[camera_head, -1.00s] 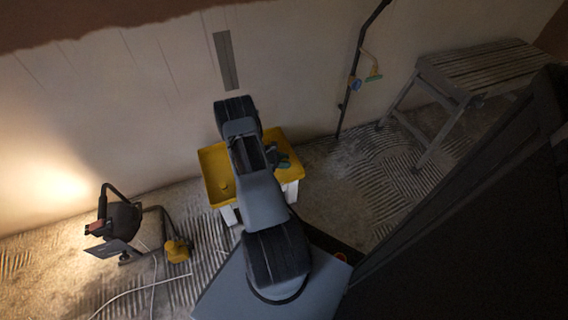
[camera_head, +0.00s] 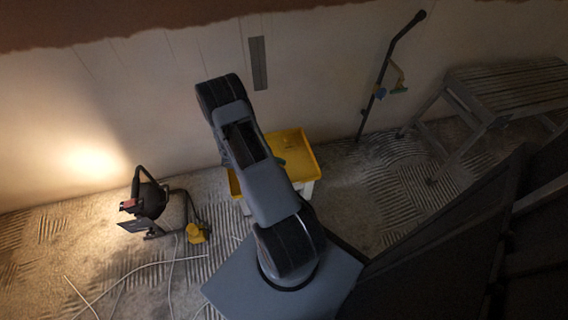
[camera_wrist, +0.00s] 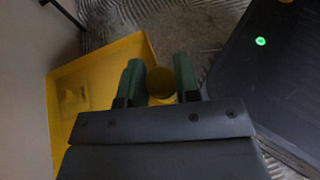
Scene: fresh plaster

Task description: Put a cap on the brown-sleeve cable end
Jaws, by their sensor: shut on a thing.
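In the wrist view my gripper (camera_wrist: 159,80) has its two green fingers closed on a round, dull yellow piece (camera_wrist: 161,82), which looks like a cap. It is held over or beside the yellow tray (camera_wrist: 100,62). In the head view my arm covers part of that tray (camera_head: 296,142) and mostly hides the gripper. A dark conduit (camera_head: 389,62) leans up the wall at right, with a blue end (camera_head: 380,92) and a yellow-green end (camera_head: 399,89) hanging from it. I cannot make out a brown sleeve for certain.
A work lamp (camera_head: 150,203) stands on the floor at left, with pale cables (camera_head: 135,268) trailing in front. A slatted trestle (camera_head: 510,88) stands at right by the wall. Ridged floor between tray and trestle looks clear.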

